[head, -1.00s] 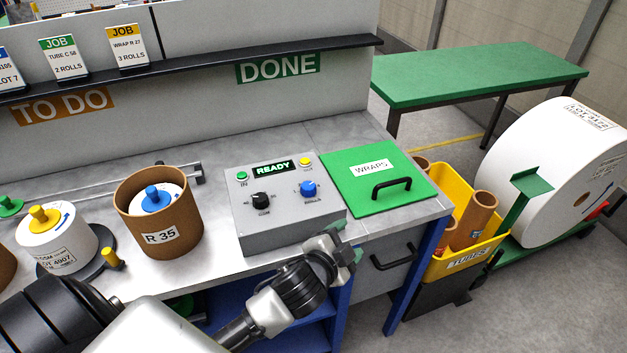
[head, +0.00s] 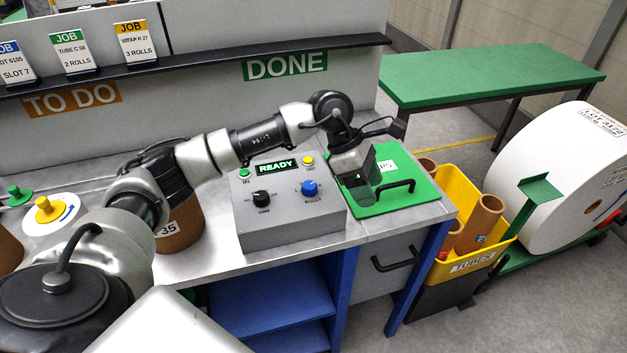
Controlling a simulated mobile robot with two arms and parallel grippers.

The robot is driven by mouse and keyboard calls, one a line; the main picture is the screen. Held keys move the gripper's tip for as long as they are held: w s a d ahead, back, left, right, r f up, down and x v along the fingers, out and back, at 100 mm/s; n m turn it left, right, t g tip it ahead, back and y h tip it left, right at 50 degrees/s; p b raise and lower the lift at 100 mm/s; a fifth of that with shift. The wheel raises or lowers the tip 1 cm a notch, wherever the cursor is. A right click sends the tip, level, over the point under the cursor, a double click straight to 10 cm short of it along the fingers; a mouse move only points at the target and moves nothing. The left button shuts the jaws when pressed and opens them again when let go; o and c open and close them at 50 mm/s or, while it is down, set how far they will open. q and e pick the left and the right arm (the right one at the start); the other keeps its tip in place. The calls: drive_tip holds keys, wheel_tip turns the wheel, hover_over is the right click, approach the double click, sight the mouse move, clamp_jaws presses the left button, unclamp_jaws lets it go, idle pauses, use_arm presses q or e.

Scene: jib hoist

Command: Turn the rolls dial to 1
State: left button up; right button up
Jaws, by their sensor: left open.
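The blue rolls dial (head: 309,188) sits on the right of the grey control box (head: 290,228), with a label under it. Its exact setting is too small to read. A black dial (head: 261,197) is to its left, and the green display (head: 277,167) reads READY. My left gripper (head: 372,200) is open, pointing down over the green WRAPS lid, to the right of the box and apart from the blue dial. It hides part of the lid's label. My right gripper is not in view.
The green lid (head: 419,198) has a black handle. A yellow tube bin (head: 455,198) and large white roll (head: 548,190) stand to the right.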

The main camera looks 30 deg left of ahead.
sight(310, 184)
use_arm(q)
drive_tip(key=a+r+y, duration=0.4)
drive_tip(key=a+y, duration=0.3)
drive_tip(key=a, duration=0.7)
drive_tip(key=shift+g, duration=0.4)
drive_tip(key=f, duration=0.3)
drive_tip(key=f+p, duration=0.1)
drive_tip(key=f, duration=0.3)
drive_tip(key=f+p, duration=0.1)
drive_tip(key=f, duration=0.2)
drive_tip(key=shift+w+d+f, duration=0.1)
drive_tip(key=shift+d+f, duration=0.15)
drive_tip(key=c, duration=0.9)
